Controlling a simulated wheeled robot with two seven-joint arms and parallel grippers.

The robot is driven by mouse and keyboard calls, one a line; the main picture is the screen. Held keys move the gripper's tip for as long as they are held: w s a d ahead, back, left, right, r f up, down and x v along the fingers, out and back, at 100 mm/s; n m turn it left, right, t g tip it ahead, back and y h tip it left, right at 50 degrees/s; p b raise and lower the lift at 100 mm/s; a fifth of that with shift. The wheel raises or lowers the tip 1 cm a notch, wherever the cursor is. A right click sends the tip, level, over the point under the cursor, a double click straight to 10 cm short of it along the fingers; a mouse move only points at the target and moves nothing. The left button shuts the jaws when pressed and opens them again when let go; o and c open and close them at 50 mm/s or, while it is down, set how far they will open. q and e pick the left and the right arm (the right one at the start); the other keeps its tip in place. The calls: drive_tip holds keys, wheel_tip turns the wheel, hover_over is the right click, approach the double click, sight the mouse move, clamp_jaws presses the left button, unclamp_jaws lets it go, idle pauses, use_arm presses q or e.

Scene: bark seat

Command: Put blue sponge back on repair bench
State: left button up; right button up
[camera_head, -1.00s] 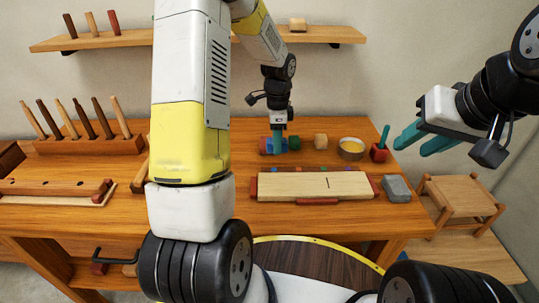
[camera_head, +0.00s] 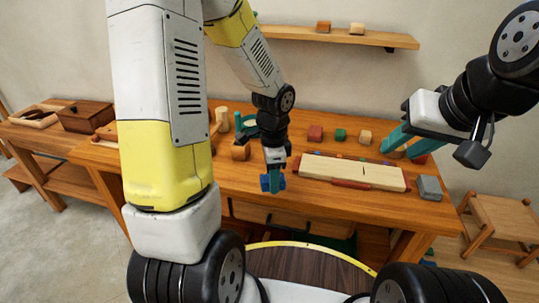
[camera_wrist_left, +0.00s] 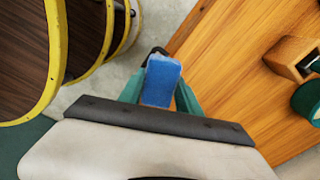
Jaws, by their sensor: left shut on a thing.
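The blue sponge (camera_head: 272,183) is held between the teal fingers of my left gripper (camera_head: 273,180). In the left wrist view the blue sponge (camera_wrist_left: 162,82) sits upright between both fingers of the left gripper (camera_wrist_left: 161,95), which is shut on it. In the head view it hangs around the front edge of the wooden repair bench (camera_head: 235,185); in the wrist view the bench top (camera_wrist_left: 225,75) lies to the right of it and grey floor lies behind. My right gripper (camera_head: 395,145) has its teal fingers apart at the right, over the bench's right end, with nothing seen between them.
A pale wooden board (camera_head: 352,172) and a grey block (camera_head: 429,187) lie on the bench's right part. A red block (camera_head: 315,132), green block (camera_head: 340,135) and tan block (camera_head: 365,137) stand behind the board. A small stool (camera_head: 498,220) stands at the right.

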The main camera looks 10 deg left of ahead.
use_arm(q)
drive_tip(key=w+a, duration=0.1)
drive_tip(key=w, duration=0.3)
drive_tip(key=w+a+f, duration=0.1)
drive_tip(key=w+a, duration=0.1)
drive_tip(key=w, duration=0.2)
drive_tip(key=w+a, duration=0.1)
drive_tip(key=w, duration=0.3)
drive_tip(key=shift+w+a+f, duration=0.15)
drive_tip(key=shift+a, duration=0.15)
drive_tip(key=shift+w+a+f, duration=0.1)
drive_tip(key=shift+w+f, duration=0.05)
drive_tip(key=shift+f, duration=0.75)
drive_tip(key=shift+w+f, duration=0.15)
drive_tip(key=shift+f, duration=0.7)
drive_tip(key=shift+f, duration=0.15)
drive_tip(key=o, duration=1.2)
